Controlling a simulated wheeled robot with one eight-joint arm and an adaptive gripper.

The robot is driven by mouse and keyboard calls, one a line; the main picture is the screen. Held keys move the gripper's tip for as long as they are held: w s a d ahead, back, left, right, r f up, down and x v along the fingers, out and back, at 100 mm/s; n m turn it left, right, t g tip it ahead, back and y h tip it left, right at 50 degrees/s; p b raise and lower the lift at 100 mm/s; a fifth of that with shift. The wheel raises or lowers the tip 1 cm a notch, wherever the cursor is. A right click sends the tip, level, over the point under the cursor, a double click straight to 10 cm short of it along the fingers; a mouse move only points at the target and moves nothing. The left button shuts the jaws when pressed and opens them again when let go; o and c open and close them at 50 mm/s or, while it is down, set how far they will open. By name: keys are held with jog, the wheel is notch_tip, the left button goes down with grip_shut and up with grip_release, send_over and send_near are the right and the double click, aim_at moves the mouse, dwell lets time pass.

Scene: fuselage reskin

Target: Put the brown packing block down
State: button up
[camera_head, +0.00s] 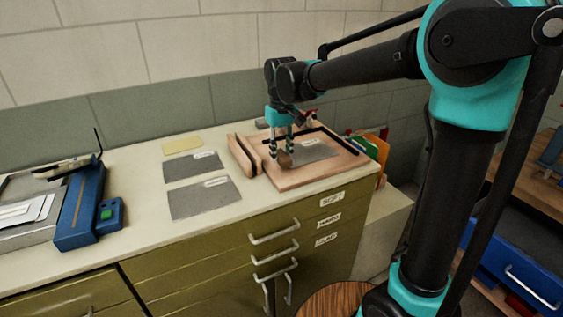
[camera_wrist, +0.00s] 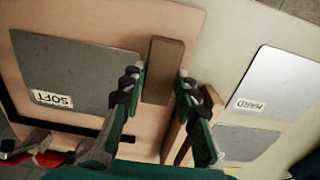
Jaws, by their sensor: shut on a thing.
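The brown packing block (camera_wrist: 163,68) is a small oblong piece between my fingers in the wrist view. It also shows in the head view (camera_head: 285,160) under my fingertips. My gripper (camera_head: 281,150) points down over the left part of a light wooden board (camera_head: 277,179), shut on the block. In the wrist view the fingers of my gripper (camera_wrist: 160,84) lie on either side of it. A grey sheet labelled SOFT (camera_wrist: 65,70) lies on the board beside the block. I cannot tell whether the block touches the board.
A black edge strip (camera_head: 325,137) borders the board. Wooden bars (camera_head: 240,156) stand left of it. Grey sheets (camera_head: 203,199), one labelled HARD (camera_wrist: 271,80), and a yellow sheet (camera_head: 182,145) lie further left. A blue machine (camera_head: 80,210) stands at the far left of the cabinet top.

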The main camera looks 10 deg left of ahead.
aim_at(282, 154)
jog(key=shift+f, duration=1.8)
jog(key=o, duration=1.1)
jog(key=shift+f, duration=0.1)
jog(key=shift+o, duration=0.2)
